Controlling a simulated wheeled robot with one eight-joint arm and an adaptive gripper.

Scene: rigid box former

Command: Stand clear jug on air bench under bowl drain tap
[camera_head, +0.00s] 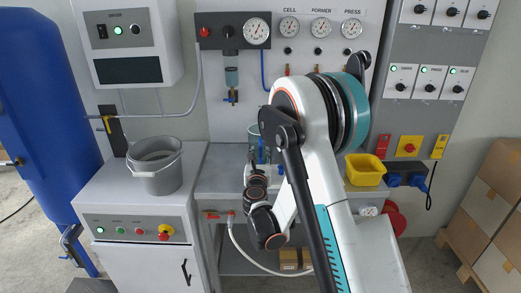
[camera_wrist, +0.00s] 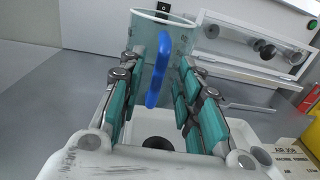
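The clear jug (camera_wrist: 171,38) with its blue handle (camera_wrist: 159,76) is upright between the fingers of my gripper (camera_wrist: 163,68), handle toward the wrist camera. The teal pads flank its body, but whether they press on it I cannot tell. In the head view the jug (camera_head: 254,131) shows above the bench, partly hidden by my arm; its base is hidden. The bowl (camera_head: 232,76) hangs on the wall panel, with its blue drain tap (camera_head: 232,97) below, up and left of the jug. The grey air bench (camera_head: 217,176) lies under them.
A white tray (camera_wrist: 262,128) lies below my fingers, with a dark round thing in it. A yellow bin (camera_head: 365,170) stands to the right, and a grey bucket (camera_head: 157,166) on the left cabinet. A labelled card (camera_wrist: 296,153) lies beside the tray. Bench space below the tap looks clear.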

